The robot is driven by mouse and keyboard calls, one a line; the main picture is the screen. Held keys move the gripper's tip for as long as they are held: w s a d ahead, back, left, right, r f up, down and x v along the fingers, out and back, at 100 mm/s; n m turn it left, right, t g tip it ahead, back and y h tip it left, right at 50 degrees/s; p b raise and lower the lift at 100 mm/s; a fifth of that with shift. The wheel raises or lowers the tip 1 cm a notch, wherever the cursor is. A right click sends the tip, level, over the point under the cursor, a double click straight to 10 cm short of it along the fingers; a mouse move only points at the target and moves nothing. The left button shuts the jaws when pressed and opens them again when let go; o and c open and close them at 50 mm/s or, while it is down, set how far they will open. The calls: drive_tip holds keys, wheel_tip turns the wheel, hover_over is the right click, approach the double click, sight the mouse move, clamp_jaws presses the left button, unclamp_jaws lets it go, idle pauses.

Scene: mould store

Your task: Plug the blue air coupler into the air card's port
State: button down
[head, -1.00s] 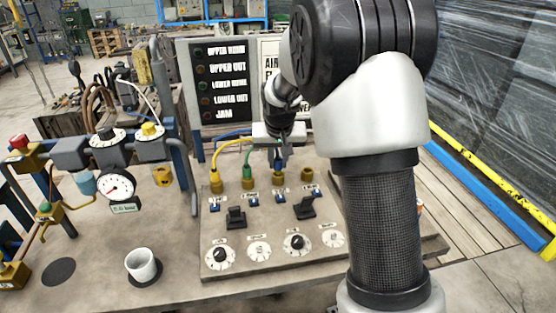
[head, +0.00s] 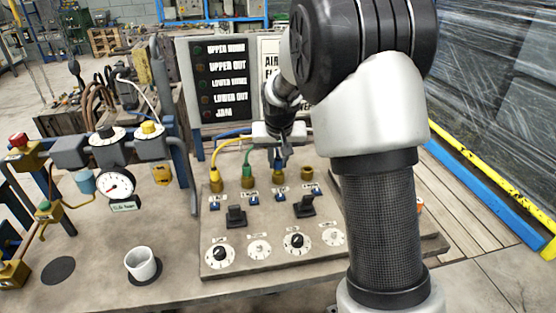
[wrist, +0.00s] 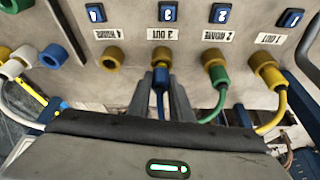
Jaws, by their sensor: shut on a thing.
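My gripper (head: 280,162) is shut on the blue air coupler (wrist: 160,82), which sits between the two fingers (wrist: 161,98) in the wrist view. The coupler's end is at the brass port labelled 3 (wrist: 162,56), in line with it. I cannot tell whether it is seated or only touching. In the head view this port (head: 277,180) is just below the fingertips, and the coupler is mostly hidden. The air card (head: 225,217) is the sloped grey panel. Port 4 (wrist: 108,57) is empty.
A yellow hose (wrist: 277,100) is in port 1 and a green hose (wrist: 220,98) in port 2, close beside the fingers. Switches and dials cover the panel's lower part. A status board (head: 220,80) stands behind. A white cup (head: 141,264) and a gauge (head: 116,184) are at left.

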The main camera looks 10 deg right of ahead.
sight(278, 157)
drive_tip(key=shift+f+b, duration=0.3)
drive_tip(key=shift+f, duration=0.1)
idle(0.4)
drive_tip(key=c, duration=1.1)
unclamp_jaws()
drive_tip(key=shift+r, duration=0.15)
drive_tip(key=shift+r+p, duration=2.6)
drive_tip(key=shift+r, duration=1)
